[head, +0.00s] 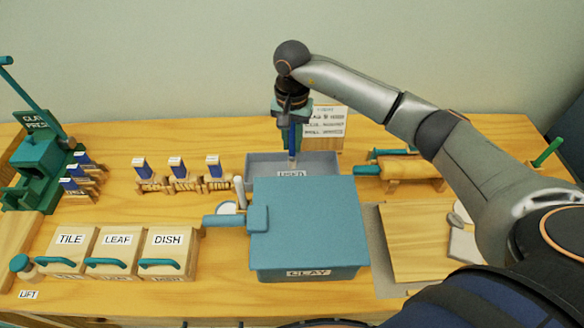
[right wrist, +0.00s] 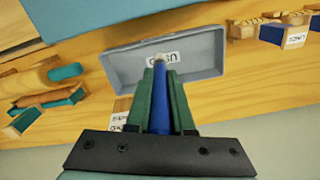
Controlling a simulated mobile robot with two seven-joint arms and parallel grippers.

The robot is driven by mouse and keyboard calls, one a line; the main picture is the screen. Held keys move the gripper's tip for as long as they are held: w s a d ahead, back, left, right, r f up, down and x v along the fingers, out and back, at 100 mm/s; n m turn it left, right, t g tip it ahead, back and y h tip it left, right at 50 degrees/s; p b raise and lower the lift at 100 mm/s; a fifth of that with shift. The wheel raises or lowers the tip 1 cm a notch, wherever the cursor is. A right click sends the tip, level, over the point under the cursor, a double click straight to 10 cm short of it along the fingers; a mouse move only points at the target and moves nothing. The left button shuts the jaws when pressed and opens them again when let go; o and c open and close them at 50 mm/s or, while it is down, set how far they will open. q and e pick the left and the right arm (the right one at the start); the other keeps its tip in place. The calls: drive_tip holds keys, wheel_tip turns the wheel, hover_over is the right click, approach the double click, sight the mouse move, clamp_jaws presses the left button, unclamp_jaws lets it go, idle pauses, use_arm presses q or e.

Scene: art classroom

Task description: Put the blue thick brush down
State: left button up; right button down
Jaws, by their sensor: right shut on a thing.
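The blue thick brush (head: 292,139) hangs about upright in my right gripper (head: 291,146), tip down. In the right wrist view my right gripper (right wrist: 159,88) is shut on the brush (right wrist: 160,112), with a green finger on each side of it. The pale brush tip shows over the grey tray (right wrist: 203,65) labelled USED. The tray also shows in the head view (head: 255,163), below the gripper and behind the teal clay box. I cannot tell whether the tip touches the tray floor. The tray looks empty otherwise. My left gripper is not in view.
The teal clay box (head: 308,225) stands in front of the tray. Wooden holders with blue-and-white blocks (head: 177,168) stand to its left. A rolling pin rack (head: 405,172) is at its right. A printed card (head: 328,122) stands behind. TILE, LEAF and DISH boxes (head: 118,252) are front left.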

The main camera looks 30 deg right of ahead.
sight(292, 156)
wheel_tip(292, 156, down, 7)
drive_tip(key=b, duration=0.3)
drive_tip(key=shift+f, duration=0.15)
drive_tip(key=shift+f+b, duration=0.1)
drive_tip(key=shift+b, duration=0.25)
drive_tip(key=c, duration=1.2)
unclamp_jaws()
drive_tip(key=shift+f, duration=0.1)
drive_tip(key=shift+c, duration=0.2)
drive_tip(key=o, duration=0.5)
drive_tip(key=shift+c, duration=0.2)
wheel_tip(292, 156, up, 11)
drive_tip(key=p, duration=0.6)
drive_tip(key=shift+r, duration=0.7)
